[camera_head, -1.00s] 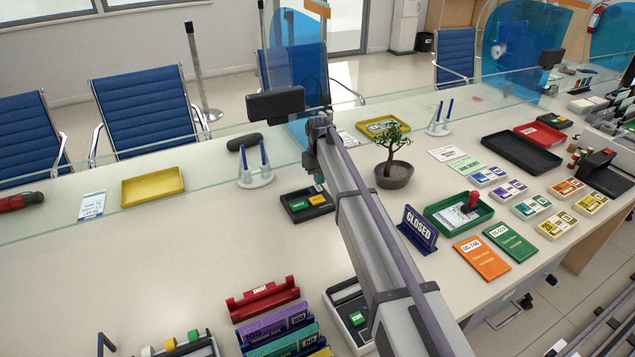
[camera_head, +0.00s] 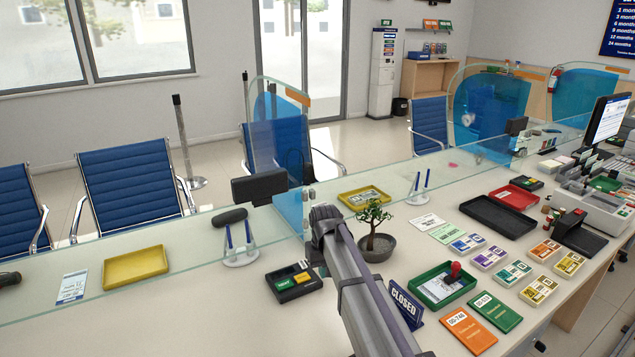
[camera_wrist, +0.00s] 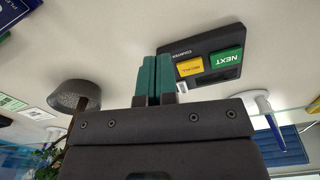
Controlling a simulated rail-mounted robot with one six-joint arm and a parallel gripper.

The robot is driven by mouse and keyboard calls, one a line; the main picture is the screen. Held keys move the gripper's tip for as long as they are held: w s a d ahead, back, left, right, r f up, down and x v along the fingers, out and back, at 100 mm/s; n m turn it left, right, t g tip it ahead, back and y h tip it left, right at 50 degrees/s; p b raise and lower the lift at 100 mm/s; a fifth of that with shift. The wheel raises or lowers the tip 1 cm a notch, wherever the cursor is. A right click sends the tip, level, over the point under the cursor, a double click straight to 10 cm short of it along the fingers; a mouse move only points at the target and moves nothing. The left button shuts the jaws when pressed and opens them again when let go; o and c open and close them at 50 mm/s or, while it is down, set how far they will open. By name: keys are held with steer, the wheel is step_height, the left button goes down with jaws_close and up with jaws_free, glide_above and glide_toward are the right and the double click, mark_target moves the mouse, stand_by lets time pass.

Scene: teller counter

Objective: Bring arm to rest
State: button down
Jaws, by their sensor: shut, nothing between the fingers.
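My gripper shows in the wrist view (camera_wrist: 152,82) with its two green fingers pressed together and nothing between them. It is above the counter, beside the black call panel (camera_wrist: 210,58) with its green NEXT and yellow RECALL buttons. In the head view my arm reaches from the bottom up over the counter, and the gripper itself is hidden behind the arm's end. The call panel (camera_head: 293,283) lies just left of the arm there.
A potted bonsai (camera_head: 376,240) stands close right of my arm. The CLOSED sign (camera_head: 405,304) and green tray (camera_head: 443,292) are further right. A glass screen and a pen stand (camera_head: 241,256) are near the panel.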

steer(key=s+d+m, duration=0.1)
steer(key=s+d, duration=0.4)
steer(key=s, duration=0.3)
steer(key=s+d+r+m+p, duration=0.1)
steer(key=s+d, duration=0.4)
steer(key=s, duration=0.3)
steer(key=s+d+m, duration=0.1)
steer(key=s+d, duration=0.4)
steer(key=s, duration=0.4)
steer(key=shift+d+r, duration=0.2)
steer(key=shift+r, duration=0.1)
steer(key=shift+s+d+r+m, duration=0.15)
steer(key=shift+d+m, duration=0.35)
steer(key=shift+d, duration=0.55)
steer(key=shift+a, duration=0.1)
